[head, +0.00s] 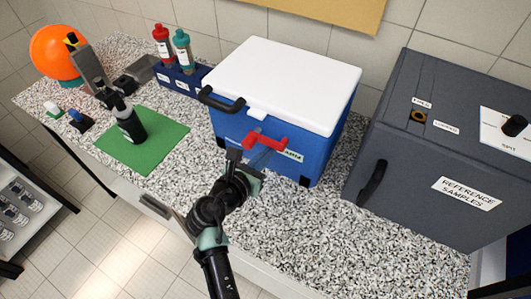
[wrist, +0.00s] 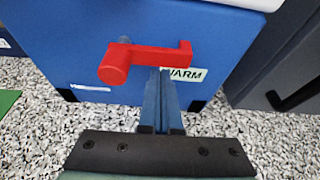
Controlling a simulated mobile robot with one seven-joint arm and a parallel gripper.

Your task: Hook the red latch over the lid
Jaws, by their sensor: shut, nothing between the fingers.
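The red latch (head: 265,142) is on the front wall of the blue cool box (head: 225,130), below the white lid (head: 285,85). The lid lies closed on the box. In the wrist view the latch (wrist: 150,55) lies roughly level, its round pivot end at left and its upturned hook end at right, apart from the lid edge (wrist: 220,2). My gripper (head: 260,157) is shut and empty, in front of the box. In the wrist view its fingertips (wrist: 164,75) are just below the latch bar; I cannot tell whether they touch it.
A dark grey "REFERENCE SAMPLES" cabinet (head: 430,150) stands close at right. The speckled counter (head: 320,225) in front is clear.

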